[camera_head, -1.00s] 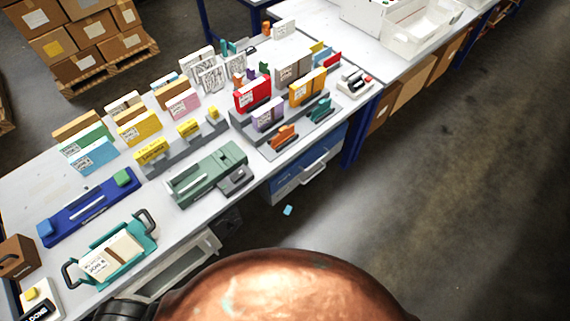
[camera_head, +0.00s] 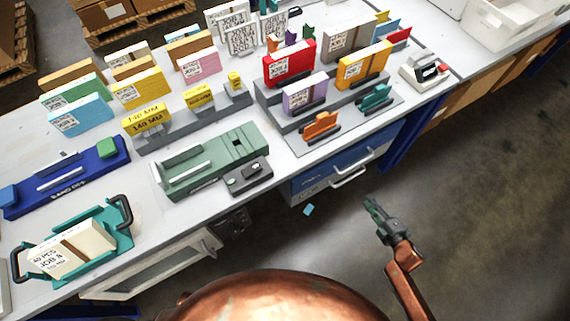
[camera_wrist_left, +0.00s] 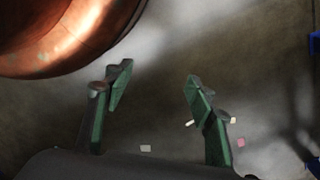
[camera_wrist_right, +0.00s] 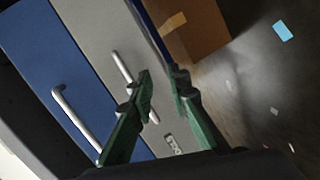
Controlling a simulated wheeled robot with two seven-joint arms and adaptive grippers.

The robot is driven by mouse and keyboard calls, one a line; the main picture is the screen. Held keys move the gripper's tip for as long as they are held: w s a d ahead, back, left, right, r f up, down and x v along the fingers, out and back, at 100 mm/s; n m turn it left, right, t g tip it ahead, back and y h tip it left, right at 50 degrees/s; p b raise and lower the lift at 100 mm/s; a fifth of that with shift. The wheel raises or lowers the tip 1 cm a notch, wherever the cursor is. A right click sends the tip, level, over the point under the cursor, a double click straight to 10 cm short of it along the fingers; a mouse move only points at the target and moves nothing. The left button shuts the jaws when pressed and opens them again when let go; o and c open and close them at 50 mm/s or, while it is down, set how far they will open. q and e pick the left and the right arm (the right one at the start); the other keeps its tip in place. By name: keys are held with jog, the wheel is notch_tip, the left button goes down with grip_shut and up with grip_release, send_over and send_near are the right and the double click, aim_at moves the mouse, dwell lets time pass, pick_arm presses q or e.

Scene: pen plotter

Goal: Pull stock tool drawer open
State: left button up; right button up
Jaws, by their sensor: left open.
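Under the table in the head view is a blue drawer front (camera_head: 330,172) with a pale bar handle. Below it is a grey front (camera_head: 305,190), also with a bar handle. In the right wrist view the blue front (camera_wrist_right: 50,60) and grey front (camera_wrist_right: 95,35) lie side by side, flush and shut. I cannot read which is the stock tool drawer. My right gripper (camera_head: 374,208) is in front of them; in its wrist view its fingers (camera_wrist_right: 163,76) are parted and empty, close to the grey front's handle (camera_wrist_right: 121,72). Contact is unclear. My left gripper (camera_wrist_left: 157,80) is open and empty over floor.
The tabletop carries card holders, a green fixture (camera_head: 210,165), a blue fixture (camera_head: 70,180) and a teal tray (camera_head: 118,238). A white-framed cabinet (camera_head: 160,262) stands left of the drawers. A cardboard box (camera_wrist_right: 195,30) sits beyond them.

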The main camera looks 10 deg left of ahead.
aim_at(348, 179)
jog(key=shift+w+a+r+n+y+b, duration=0.5)
jog(key=shift+w+a+n+b, duration=0.25)
jog(key=shift+w+a, duration=0.75)
jog(key=shift+w+a+r+n+y+b, duration=0.45)
jog(key=shift+w+a+n+b, duration=0.25)
jog(key=shift+w+a, duration=0.85)
jog(key=shift+w+a+r+n+y+b, duration=0.5)
jog(key=shift+w+a+n+b, duration=0.4)
jog(key=shift+a, duration=1.05)
pick_arm(q)
notch_tip(348, 179, up, 11)
jog(key=w+d, duration=0.1)
jog(key=w, duration=0.1)
jog(key=shift+d, duration=0.35)
pick_arm(e)
jog(key=shift+w+m, duration=0.1)
jog(key=shift+m, duration=0.15)
pick_arm(q)
jog(key=shift+r, duration=0.1)
pick_arm(e)
grip_shut()
pick_arm(q)
jog(key=shift+w, duration=0.1)
